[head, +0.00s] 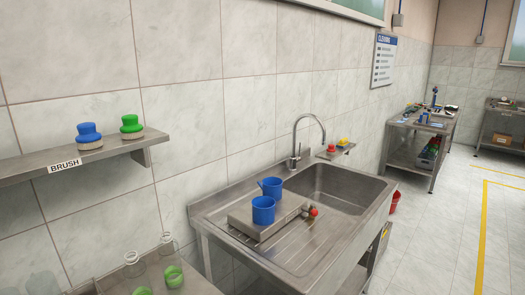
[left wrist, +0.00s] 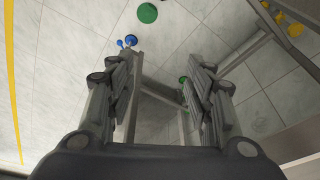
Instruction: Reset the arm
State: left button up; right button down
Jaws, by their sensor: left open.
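My left gripper (left wrist: 163,65) shows in the left wrist view with its two dark fingers wide apart. Nothing is held between them. Behind the fingers are pale tiles and thin metal bars, and a small green thing (left wrist: 183,80) appears beyond the right finger. Neither of my arms shows in the head view, and my right gripper is in no view.
In the head view, a wall shelf (head: 25,172) holds a blue brush (head: 88,134) and a green brush (head: 131,125). A steel sink unit (head: 325,240) carries two blue mugs (head: 263,209). A workbench (head: 418,126) stands farther back. Floor is open at right.

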pick_arm(q)
notch_tip(320, 180, down, 12)
jog(key=s, duration=0.3)
jog(key=s+a+f+g, duration=0.1)
jog(key=s+a+f, duration=0.2)
jog(key=s+f, duration=1.3)
jog(key=shift+s+f+g, duration=0.15)
jog(key=shift+f+g, duration=0.25)
jog(key=shift+f, duration=0.2)
